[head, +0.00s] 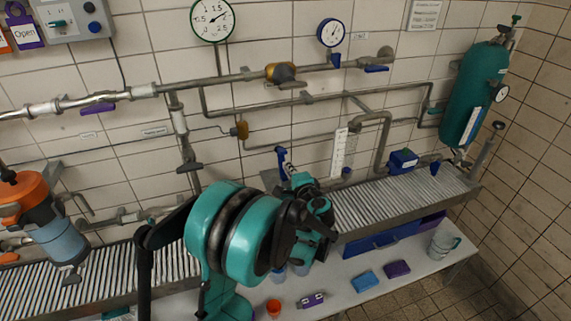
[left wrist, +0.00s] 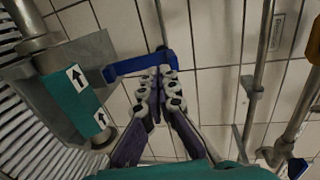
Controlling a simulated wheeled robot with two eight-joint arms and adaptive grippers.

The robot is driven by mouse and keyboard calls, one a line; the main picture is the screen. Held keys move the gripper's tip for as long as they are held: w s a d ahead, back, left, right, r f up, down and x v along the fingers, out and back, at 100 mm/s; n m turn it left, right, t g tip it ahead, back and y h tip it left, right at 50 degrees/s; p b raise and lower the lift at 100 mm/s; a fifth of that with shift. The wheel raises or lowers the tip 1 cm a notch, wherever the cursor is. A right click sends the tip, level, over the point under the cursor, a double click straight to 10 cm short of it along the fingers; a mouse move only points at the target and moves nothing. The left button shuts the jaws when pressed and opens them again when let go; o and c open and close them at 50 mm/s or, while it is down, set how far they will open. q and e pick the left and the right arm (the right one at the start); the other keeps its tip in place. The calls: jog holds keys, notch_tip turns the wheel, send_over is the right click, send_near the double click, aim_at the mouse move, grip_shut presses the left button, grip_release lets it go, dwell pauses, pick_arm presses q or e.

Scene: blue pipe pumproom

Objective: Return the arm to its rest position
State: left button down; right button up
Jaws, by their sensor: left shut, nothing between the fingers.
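My left arm reaches in from below in the head view, with teal and black links. My left gripper (left wrist: 161,72) is shut and empty, its dark fingers with pale round joints together in the left wrist view. In the head view the gripper (head: 291,172) is small and partly hidden by my own wrist. A blue lever handle (left wrist: 140,66) lies right at the fingertips in the wrist view; I cannot tell whether they touch. The same blue lever (head: 281,153) stands just beyond the gripper in the head view. My right gripper is not in view.
Pipes and gauges line the tiled wall. A ribbed grey shelf (head: 375,202) runs behind my arm. A teal cylinder (head: 474,95) stands at the right, an orange-topped blue vessel (head: 57,235) at the left. A lower bench holds a red cup (head: 273,308), small boxes and a grey mug (head: 444,240).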

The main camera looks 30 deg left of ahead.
pick_arm(q)
jog(key=p+v, duration=0.1)
jog(key=v, duration=0.5)
jog(key=shift+s+d+r, duration=0.1)
jog(key=shift+s+r, duration=0.05)
jog(key=s+d+f+n+g+h, duration=0.1)
jog(key=s+d+n+h, duration=0.3)
jog(key=s, duration=0.7)
jog(key=s+d+f+n+g+h, duration=0.2)
jog(key=s+d+n+h, duration=0.2)
jog(key=s+d+h, duration=0.4)
jog(key=s+d, duration=0.2)
jog(key=s, duration=0.1)
jog(key=shift+s+d, duration=0.25)
jog(key=shift+d, duration=0.05)
